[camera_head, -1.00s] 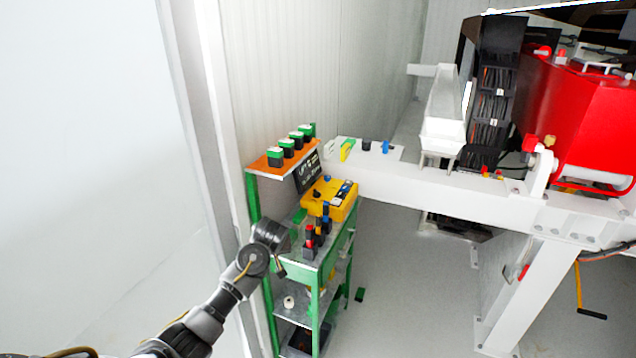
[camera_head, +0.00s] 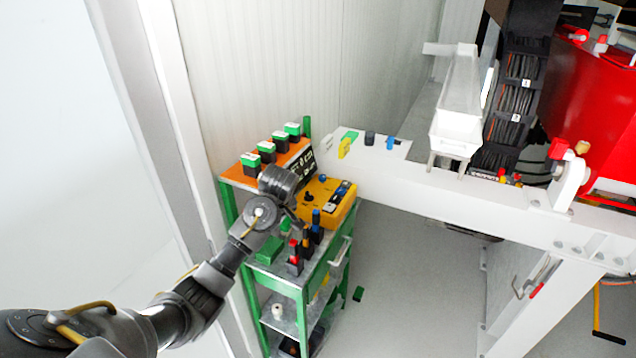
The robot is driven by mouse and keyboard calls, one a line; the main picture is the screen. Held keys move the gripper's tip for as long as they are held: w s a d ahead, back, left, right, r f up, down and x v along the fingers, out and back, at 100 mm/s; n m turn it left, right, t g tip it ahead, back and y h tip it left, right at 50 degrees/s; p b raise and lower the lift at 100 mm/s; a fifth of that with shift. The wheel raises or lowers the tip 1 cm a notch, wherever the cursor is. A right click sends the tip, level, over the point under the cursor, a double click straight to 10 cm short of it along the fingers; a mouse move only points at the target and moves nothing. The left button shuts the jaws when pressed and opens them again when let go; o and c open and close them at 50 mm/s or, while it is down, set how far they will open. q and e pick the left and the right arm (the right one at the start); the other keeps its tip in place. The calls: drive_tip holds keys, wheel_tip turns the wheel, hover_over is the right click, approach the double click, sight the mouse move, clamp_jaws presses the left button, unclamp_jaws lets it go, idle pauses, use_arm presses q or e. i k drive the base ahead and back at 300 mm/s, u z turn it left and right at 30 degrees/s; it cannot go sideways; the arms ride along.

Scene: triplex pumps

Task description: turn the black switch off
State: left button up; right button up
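A yellow control box (camera_head: 341,207) sits on the green cart and carries a black knob (camera_head: 309,198), a blue knob (camera_head: 323,178) and several small dark and light parts. I cannot tell for sure which part is the black switch or how it is set. My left arm comes in from the lower left. I see no contact with the box. My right gripper is not in view.
The green cart (camera_head: 291,283) has an orange upper shelf (camera_head: 297,152) with several green-and-black blocks. Upright red, orange and blue-topped tools (camera_head: 316,226) stand close to the gripper. A white beam (camera_head: 430,185) runs right of the box. Open grey floor (camera_head: 415,290) lies in front.

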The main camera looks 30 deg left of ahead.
sight(308, 197)
drive_tip(key=i, duration=0.9)
